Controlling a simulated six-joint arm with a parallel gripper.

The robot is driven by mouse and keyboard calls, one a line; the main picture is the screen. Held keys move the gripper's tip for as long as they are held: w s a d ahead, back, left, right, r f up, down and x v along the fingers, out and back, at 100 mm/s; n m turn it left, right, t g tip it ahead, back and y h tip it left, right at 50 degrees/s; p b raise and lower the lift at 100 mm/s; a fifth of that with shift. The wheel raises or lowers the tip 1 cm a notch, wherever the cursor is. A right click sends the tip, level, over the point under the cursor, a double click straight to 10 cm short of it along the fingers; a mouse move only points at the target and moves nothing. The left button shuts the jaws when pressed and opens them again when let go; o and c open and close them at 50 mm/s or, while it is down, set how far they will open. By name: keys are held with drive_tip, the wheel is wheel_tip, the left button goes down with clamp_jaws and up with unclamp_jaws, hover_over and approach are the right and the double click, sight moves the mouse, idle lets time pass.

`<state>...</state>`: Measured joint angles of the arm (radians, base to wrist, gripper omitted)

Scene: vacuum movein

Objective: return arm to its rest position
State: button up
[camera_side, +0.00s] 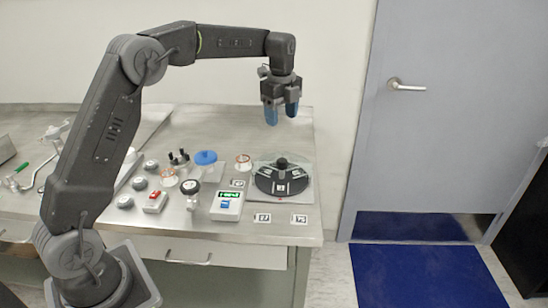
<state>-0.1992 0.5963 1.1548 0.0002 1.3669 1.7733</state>
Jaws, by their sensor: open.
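My gripper (282,112) hangs at the end of my raised arm, with its two blue fingers pointing down. It is open and holds nothing. It is well above the bench, over the back right part of it. A round black device (283,177) on a pale square plate sits below it on the bench, clear of the fingers.
The steel bench (230,122) holds a device with a green display (228,205), a red-and-white box (155,202), a blue round lid (206,157), a gauge (191,187) and several small knobs. Marker tags lie near the front edge. A grey door (430,130) stands to the right.

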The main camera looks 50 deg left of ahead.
drive_tip(key=s+d+r+n+t, duration=0.2)
drive_tip(key=s+d+r+n, duration=0.3)
drive_tip(key=s, duration=0.3)
drive_tip(key=s+d+f+n+t, duration=0.1)
drive_tip(key=s+n, duration=0.5)
drive_tip(key=s, duration=0.6)
drive_tip(key=s+d+f+n+t, duration=0.1)
drive_tip(key=s+d+n+t, duration=0.1)
drive_tip(key=s+d+n, duration=0.2)
drive_tip(key=s+n, duration=0.3)
drive_tip(key=s, duration=0.5)
drive_tip(key=shift+s+d+f, duration=0.15)
drive_tip(key=shift+d+f, duration=0.1)
drive_tip(key=shift+d, duration=0.05)
